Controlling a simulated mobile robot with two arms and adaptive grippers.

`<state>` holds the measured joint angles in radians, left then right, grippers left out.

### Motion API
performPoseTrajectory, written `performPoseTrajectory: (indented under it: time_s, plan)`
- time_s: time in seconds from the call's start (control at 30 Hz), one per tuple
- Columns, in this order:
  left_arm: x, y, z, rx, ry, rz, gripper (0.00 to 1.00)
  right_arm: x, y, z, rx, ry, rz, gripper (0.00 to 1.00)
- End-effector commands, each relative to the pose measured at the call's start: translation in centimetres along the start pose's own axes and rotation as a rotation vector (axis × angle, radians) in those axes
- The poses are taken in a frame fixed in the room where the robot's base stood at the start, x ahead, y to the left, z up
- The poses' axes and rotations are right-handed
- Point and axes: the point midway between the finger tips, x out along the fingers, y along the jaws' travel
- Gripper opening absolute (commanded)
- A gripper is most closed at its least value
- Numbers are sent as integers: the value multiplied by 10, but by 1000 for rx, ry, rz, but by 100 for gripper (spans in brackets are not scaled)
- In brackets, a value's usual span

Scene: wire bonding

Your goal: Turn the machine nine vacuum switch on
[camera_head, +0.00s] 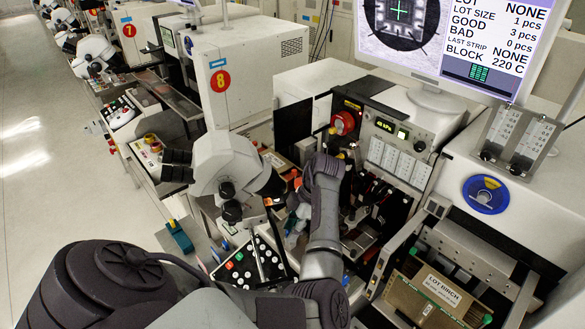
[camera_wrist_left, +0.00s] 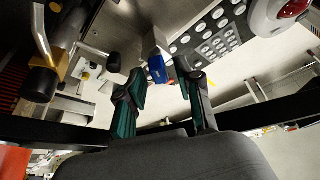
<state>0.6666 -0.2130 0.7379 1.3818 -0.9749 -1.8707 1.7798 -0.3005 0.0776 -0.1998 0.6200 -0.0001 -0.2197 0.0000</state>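My left arm reaches in over the front of the nearest bonding machine (camera_head: 300,87), and its gripper (camera_head: 296,224) points down there, small and partly hidden by the wrist. In the left wrist view my left gripper (camera_wrist_left: 161,80) is open, its two green-padded fingers apart. A small blue block (camera_wrist_left: 157,69) on a grey metal part shows between and beyond the fingertips; I see no clear grip on it. I cannot tell whether it is the vacuum switch or which way it is set. No number nine label shows. My right gripper is not in view.
The microscope head (camera_head: 224,165) stands left of my forearm, above a black button panel (camera_head: 252,266). A red knob (camera_head: 343,123) and a monitor (camera_head: 440,50) are behind. Machine eight (camera_head: 245,70) is farther back. A black-knobbed lever (camera_wrist_left: 41,82) is left in the wrist view.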

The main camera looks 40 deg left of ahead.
Motion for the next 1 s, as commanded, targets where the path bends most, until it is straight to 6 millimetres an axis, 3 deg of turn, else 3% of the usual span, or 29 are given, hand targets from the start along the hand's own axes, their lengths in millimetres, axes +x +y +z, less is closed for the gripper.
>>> performPoseTrajectory:
  time_s: [0.3, 0.43, 0.8, 1.0]
  plan:
    - [-2, 0, 0, 1, -2, 2, 42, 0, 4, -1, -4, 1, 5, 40]
    - [-13, 0, 1, 1, -4, 2, 42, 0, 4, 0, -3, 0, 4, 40]
    - [-89, 0, 1, 1, -6, 3, 42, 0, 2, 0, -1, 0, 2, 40]
    - [-114, 0, 1, 1, -4, 0, 42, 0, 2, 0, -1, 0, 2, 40]
